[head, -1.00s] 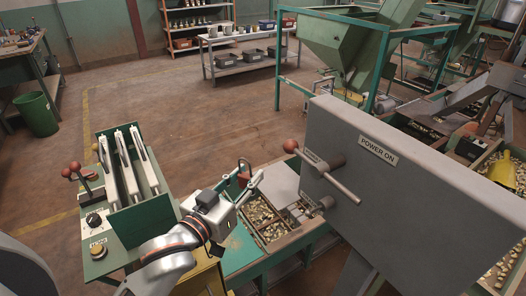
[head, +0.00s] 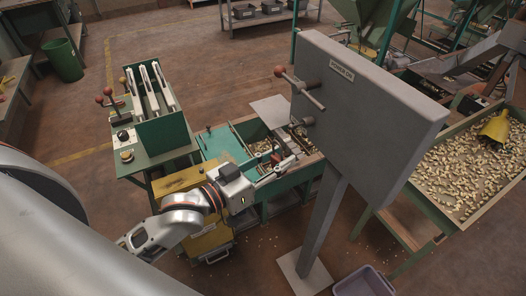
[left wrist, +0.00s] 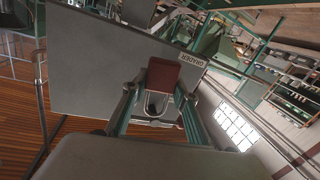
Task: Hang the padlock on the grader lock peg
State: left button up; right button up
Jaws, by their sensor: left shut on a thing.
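My left gripper (head: 277,174) comes in from the left in the head view, in front of and below the grey panel (head: 366,92). In the left wrist view my left gripper (left wrist: 160,98) is shut on the padlock (left wrist: 165,76), a brick-red body with a metal shackle. In the head view the padlock (head: 276,158) is a small dark red patch.
A lever with a red ball (head: 280,71) sticks out of the panel above the stub. A green rack (head: 163,130) stands left of my arm. A nut bin (head: 270,143) lies below the gripper. A nut tray (head: 460,160) with a yellow scoop (head: 496,128) is at right.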

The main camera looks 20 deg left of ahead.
pick_arm(q)
jog(key=shift+w+d+r+m+g+h+p, duration=0.1)
jog(key=shift+d+r+m+g+h+p, duration=0.15)
jog(key=shift+m+g+h, duration=0.35)
jog(key=shift+w+a+f+h+p, duration=0.2)
jog(key=shift+h+p, duration=0.1)
jog(key=shift+h, duration=0.2)
jog(key=shift+m+g+h, duration=0.4)
jog(key=shift+h, duration=0.1)
jog(key=w, duration=0.3)
jog(key=w+b, duration=0.1)
jog(key=w, duration=0.1)
jog(key=w+d, duration=0.1)
jog(key=w, duration=0.2)
jog(key=shift+w+f, duration=0.3)
jog(key=shift+w+d+f, duration=0.3)
jog(key=shift+w, duration=0.05)
jog(key=shift+w+d+f, duration=0.1)
pick_arm(e)
jog(key=shift+w+a+r+y, duration=0.15)
jog(key=shift+a+r+y, duration=0.15)
jog(key=shift+a+r, duration=0.3)
